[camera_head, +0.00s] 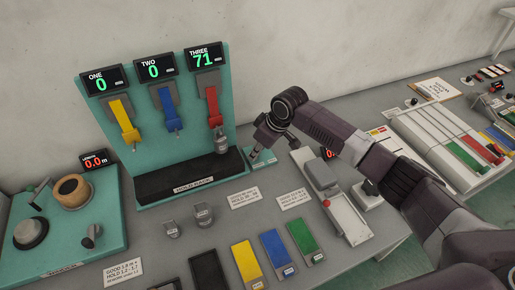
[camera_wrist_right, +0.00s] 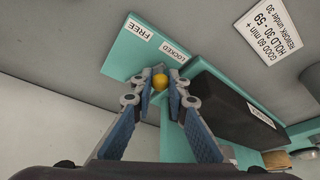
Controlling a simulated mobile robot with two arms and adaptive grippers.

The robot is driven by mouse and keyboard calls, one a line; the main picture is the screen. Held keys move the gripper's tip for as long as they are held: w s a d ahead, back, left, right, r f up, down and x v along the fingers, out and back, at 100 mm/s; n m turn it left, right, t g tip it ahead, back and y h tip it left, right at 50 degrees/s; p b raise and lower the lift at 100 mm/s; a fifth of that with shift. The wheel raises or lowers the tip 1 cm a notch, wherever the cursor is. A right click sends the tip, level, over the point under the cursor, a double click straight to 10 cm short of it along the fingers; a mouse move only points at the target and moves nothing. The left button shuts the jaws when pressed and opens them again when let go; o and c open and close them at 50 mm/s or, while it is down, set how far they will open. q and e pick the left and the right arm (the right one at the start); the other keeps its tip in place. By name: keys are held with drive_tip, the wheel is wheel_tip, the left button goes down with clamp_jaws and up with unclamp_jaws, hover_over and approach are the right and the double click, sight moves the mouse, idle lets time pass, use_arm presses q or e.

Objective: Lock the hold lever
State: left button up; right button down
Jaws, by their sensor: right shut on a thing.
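In the wrist view my right gripper (camera_wrist_right: 158,90) is shut on the yellow-orange knob (camera_wrist_right: 160,82) of the hold lever. The lever's shaft is mostly hidden by the fingers. The knob is beside a teal plate (camera_wrist_right: 122,52) with the labels FREE and LOCKED, and shows nearer the LOCKED label (camera_wrist_right: 175,50). I cannot tell the lever's exact setting. In the head view my right gripper (camera_head: 257,155) points down at the teal plate (camera_head: 268,166), right of the hold rack (camera_head: 190,180); the knob is hidden there. My left gripper is not in view.
The teal board (camera_head: 137,160) holds yellow (camera_head: 122,117), blue (camera_head: 168,108) and red (camera_head: 213,105) straps; the displays read 0, 0 and 71. A grey weight (camera_head: 218,140) hangs below the red strap. Two grey weights (camera_head: 203,213) stand in front. A scale-like device (camera_head: 345,215) is at right.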

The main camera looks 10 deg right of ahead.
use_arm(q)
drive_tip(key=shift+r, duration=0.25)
use_arm(e)
drive_tip(key=shift+a, duration=0.1)
drive_tip(key=c, duration=1.8)
unclamp_jaws()
drive_tip(key=shift+c, duration=0.2)
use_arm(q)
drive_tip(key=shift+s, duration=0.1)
use_arm(e)
drive_tip(key=v, duration=1.2)
